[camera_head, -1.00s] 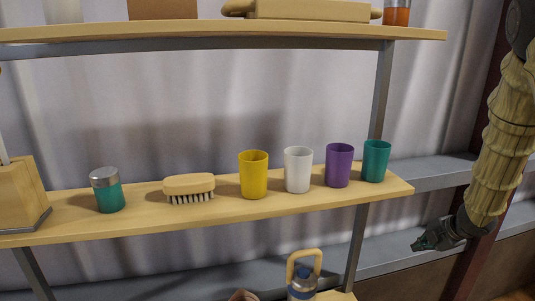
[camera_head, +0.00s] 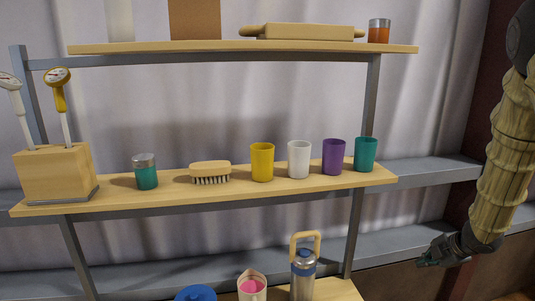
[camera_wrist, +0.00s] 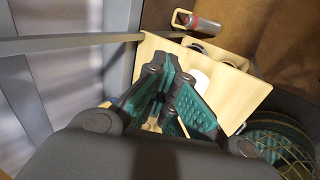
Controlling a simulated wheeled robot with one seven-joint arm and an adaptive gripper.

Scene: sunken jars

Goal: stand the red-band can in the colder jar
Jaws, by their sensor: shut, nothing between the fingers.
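A grey can with a red band (camera_wrist: 207,27) and a tan loop handle shows at the top of the wrist view, beyond the wooden board. I do not make it out in the head view. Two round dark openings (camera_wrist: 231,63) show in the board, perhaps sunken jars; which is colder I cannot tell. My gripper (camera_head: 424,262) is shut and empty, low at the right of the head view, apart from the shelves. In the wrist view its teal fingers (camera_wrist: 165,78) hide part of the board.
Dial thermometers stand in a wooden block (camera_head: 55,175) on the middle shelf, with a teal jar, brush and several cups. A blue-band can (camera_head: 303,282), pink-topped thing (camera_head: 252,286) and blue lid (camera_head: 196,293) are below. A wire basket (camera_wrist: 283,140) stands at right. Shelf posts are obstacles.

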